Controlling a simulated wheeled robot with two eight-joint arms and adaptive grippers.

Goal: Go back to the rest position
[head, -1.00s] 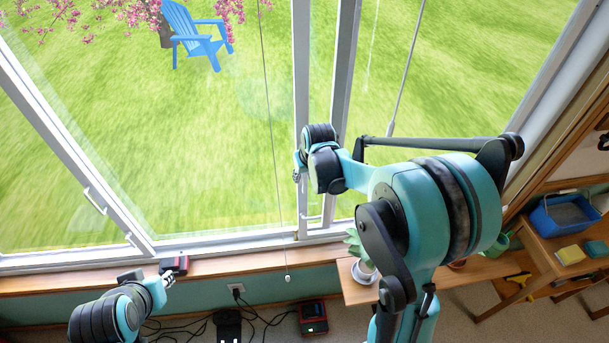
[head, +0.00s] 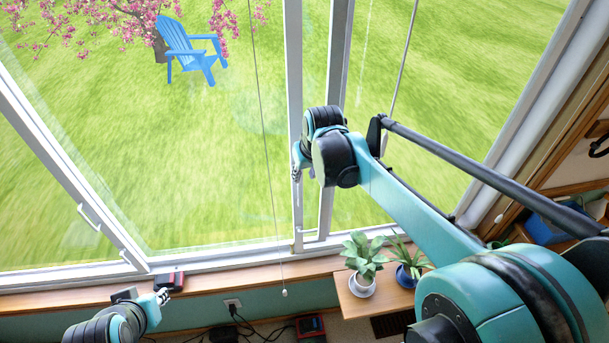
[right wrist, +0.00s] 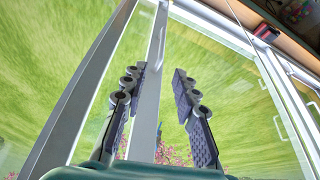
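My right gripper (head: 298,168) is raised in front of the large window, by the white upright window bar (head: 293,80) in the head view. In the right wrist view my right gripper (right wrist: 158,76) has its two padded fingers apart. The window bar (right wrist: 150,105) shows in the gap between them, and nothing is held. I cannot tell how far the bar is from the fingers. My left gripper (head: 162,298) is low at the left, near the window sill. It is small and seen side-on, so its opening is unclear.
The wooden sill (head: 220,280) runs below the window, with a red and black object (head: 169,280) on it. A potted plant (head: 362,262) and a blue-potted plant (head: 408,272) stand on a wooden shelf at right. A pull cord (head: 268,150) hangs near my right gripper.

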